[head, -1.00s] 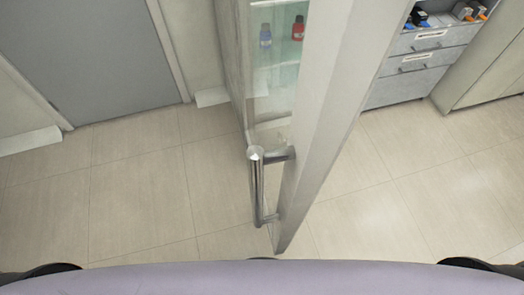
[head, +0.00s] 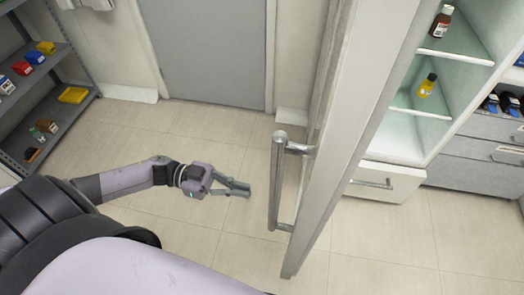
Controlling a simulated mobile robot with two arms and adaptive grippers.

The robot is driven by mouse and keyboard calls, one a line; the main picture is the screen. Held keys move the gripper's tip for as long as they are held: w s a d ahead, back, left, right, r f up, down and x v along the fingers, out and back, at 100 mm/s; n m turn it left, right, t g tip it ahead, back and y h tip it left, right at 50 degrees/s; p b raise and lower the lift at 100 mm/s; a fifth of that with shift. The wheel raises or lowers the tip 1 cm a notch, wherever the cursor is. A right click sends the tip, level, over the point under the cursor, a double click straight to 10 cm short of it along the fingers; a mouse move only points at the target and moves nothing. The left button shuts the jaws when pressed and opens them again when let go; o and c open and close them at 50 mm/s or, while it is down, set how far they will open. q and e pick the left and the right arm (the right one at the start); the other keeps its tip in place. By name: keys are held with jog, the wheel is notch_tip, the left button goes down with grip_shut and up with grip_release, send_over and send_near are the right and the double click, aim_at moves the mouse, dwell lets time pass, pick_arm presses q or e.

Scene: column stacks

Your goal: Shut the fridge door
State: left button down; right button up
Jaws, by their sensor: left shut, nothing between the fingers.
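The fridge door (head: 355,115) stands open in the head view, seen nearly edge-on and running from the top right of centre down to the lower middle. Its metal bar handle (head: 276,185) is on the left side of the door. The fridge interior (head: 400,138) shows to the right of the door, with glass shelves, a brown bottle (head: 441,24) and a yellow bottle (head: 427,86). My left gripper (head: 246,188) is shut and empty, just left of the handle in the picture, with a small gap showing between them. My right gripper is out of view.
A grey shelf rack (head: 62,112) with small coloured bins stands at the left. A grey room door (head: 208,50) is in the back wall. Grey drawers (head: 470,165) stand right of the fridge. The tiled floor (head: 140,135) is clear.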

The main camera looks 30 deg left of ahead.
pick_arm(q)
jog(key=p+x, duration=0.3)
jog(key=x, duration=0.9)
jog(key=shift+w, duration=0.2)
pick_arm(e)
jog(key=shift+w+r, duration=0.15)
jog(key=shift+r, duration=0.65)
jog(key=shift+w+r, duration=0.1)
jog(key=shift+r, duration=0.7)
pick_arm(q)
jog(key=shift+d, duration=0.15)
